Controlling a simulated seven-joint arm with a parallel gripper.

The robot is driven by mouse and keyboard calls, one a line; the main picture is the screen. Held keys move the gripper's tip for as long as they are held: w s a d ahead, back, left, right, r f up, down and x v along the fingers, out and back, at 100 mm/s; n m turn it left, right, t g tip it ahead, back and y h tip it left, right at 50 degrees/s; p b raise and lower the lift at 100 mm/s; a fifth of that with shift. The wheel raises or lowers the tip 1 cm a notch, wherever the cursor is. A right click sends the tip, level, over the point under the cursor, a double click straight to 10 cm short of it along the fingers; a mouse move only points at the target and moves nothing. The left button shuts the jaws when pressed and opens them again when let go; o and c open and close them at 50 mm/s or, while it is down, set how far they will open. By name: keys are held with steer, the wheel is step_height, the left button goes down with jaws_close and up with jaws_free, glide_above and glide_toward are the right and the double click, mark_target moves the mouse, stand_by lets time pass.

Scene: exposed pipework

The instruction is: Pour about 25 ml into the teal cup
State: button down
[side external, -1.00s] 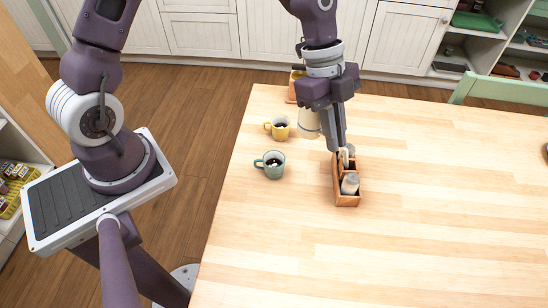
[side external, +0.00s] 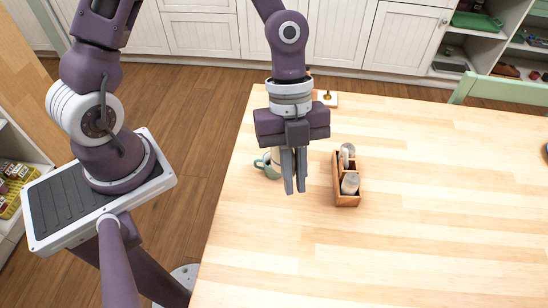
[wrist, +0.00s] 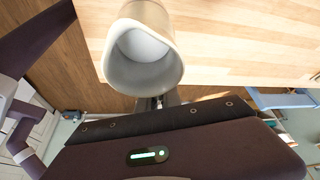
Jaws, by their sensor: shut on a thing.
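The teal cup (side external: 263,167) stands on the table near its left edge, mostly hidden behind my gripper and the vessel. My gripper (side external: 294,190) is over the table just right of the cup, fingers pointing down, shut on a pale vessel. In the side view only a little of the vessel (side external: 277,155) shows beside the fingers. In the wrist view the vessel (wrist: 145,70) shows its round mouth towards the camera, with a pale grey inside. I cannot tell the liquid level or whether anything flows out. The inside of the teal cup is hidden.
A wooden caddy (side external: 347,198) with shakers stands close to the right of my gripper. A small pale item (side external: 327,98) sits at the far table edge. The yellow cup is hidden behind my gripper. The table's right side (side external: 450,200) is clear.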

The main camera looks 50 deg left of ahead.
step_height(320, 180, down, 17)
steer(key=shift+r, duration=0.1)
steer(key=shift+a+r, duration=0.1)
steer(key=shift+r, duration=0.05)
steer(key=shift+w+a+r+g+h, duration=0.3)
steer(key=shift+a+r+g+h, duration=0.25)
steer(key=shift+h, duration=0.4)
steer(key=shift+w+a+r+g+h, duration=0.35)
steer(key=shift+a+r+h, duration=0.25)
steer(key=shift+r+h, duration=0.3)
steer(key=w+a+r+g+h, duration=0.1)
steer(key=a+r+g+h, duration=0.1)
steer(key=a+r+h, duration=0.2)
steer(key=shift+w+r+h, duration=0.35)
steer(key=shift+r+h, duration=0.2)
steer(key=shift+r, duration=0.3)
steer(key=shift+w+a+g+h, duration=0.1)
steer(key=shift+a+g+h, duration=0.1)
steer(key=shift+g+h, duration=0.25)
steer(key=shift+w+a+r+g+h+p, duration=0.3)
steer(key=shift+a+r+h, duration=0.2)
steer(key=shift+r+h, duration=0.25)
steer(key=shift+w+a+r+g+h+p, duration=0.15)
steer(key=shift+a+r+g+h, duration=0.3)
steer(key=shift+h, duration=0.35)
stand_by(0.4)
